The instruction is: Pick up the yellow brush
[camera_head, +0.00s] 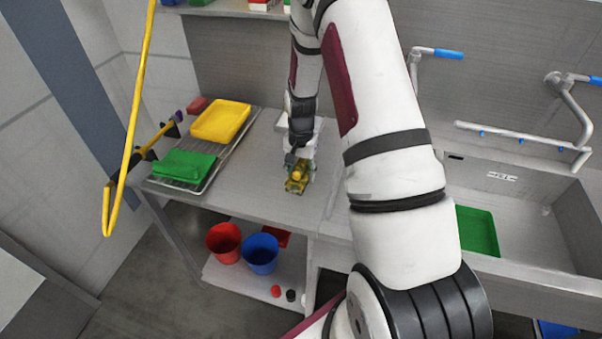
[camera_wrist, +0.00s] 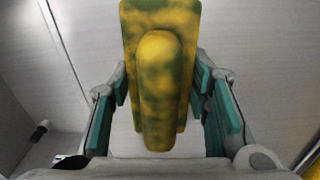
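The yellow brush (camera_head: 297,175), mottled with green, lies on the grey counter below my gripper (camera_head: 296,163) in the head view. In the wrist view the brush (camera_wrist: 157,85) is large and central, with a raised rounded handle on a broader base. My gripper's two teal-padded fingers (camera_wrist: 161,88) stand apart, one on each side of the brush. Narrow gaps seem to show between the pads and its sides. The brush's underside is hidden, and my arm covers part of the counter in the head view.
A yellow tray (camera_head: 221,120) and a green tray (camera_head: 183,166) lie on a rack left of the brush. A sink (camera_head: 527,205) with taps is at right. Red (camera_head: 223,243) and blue (camera_head: 261,254) buckets stand on the lower shelf. A yellow pole (camera_head: 139,95) rises at left.

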